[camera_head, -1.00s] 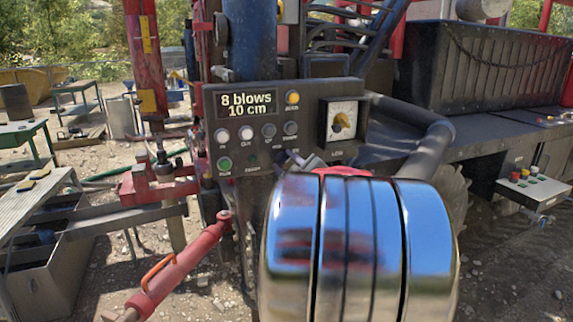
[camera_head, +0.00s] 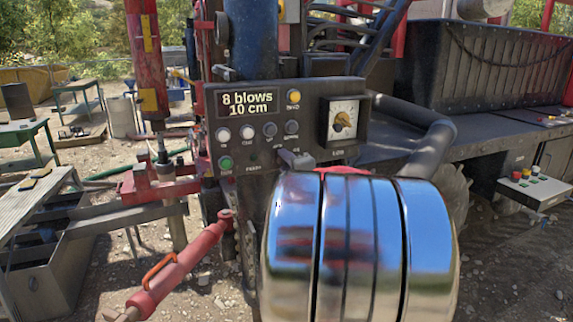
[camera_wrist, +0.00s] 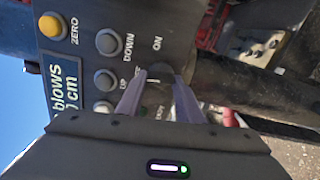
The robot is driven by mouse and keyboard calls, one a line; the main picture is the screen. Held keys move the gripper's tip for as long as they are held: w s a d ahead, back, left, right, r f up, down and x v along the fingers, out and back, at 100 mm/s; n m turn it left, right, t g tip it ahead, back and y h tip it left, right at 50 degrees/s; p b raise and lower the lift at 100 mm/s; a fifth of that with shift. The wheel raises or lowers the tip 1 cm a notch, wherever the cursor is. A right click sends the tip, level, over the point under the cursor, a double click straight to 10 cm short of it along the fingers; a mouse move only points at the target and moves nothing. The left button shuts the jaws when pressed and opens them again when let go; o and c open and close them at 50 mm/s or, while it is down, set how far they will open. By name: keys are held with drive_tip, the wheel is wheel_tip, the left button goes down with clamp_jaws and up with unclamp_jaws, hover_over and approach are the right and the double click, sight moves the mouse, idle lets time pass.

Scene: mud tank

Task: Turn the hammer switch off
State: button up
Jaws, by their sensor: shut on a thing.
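The hammer switch (camera_wrist: 159,71) appears in the wrist view as a small dark grey knob on the dark control panel (camera_wrist: 125,18), just below a white "ON" label. A second label beside it is partly covered by a finger. My gripper (camera_wrist: 160,78) has its two grey fingers on either side of the knob, shut on it. In the head view my gripper (camera_head: 295,159) is at the panel's lower edge, and its tips hide the switch. The large shiny wrist housing stands in front of it.
The panel display (camera_head: 247,104) reads "8 blows 10 cm". Several round buttons and a yellow button (camera_head: 294,96) surround the switch. A dial box (camera_head: 343,120) sits to the right. A thick black hose (camera_head: 428,145) curves close on the right, and a red cylinder (camera_head: 182,267) lies lower left.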

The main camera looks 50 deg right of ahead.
drive_tip(key=shift+f+n, duration=0.25)
drive_tip(key=shift+n, duration=1.05)
drive_tip(key=o, duration=1)
drive_tip(key=shift+r, duration=0.1)
drive_tip(key=v, duration=1.3)
drive_tip(key=shift+s+a, duration=0.15)
drive_tip(key=shift+s, duration=0.2)
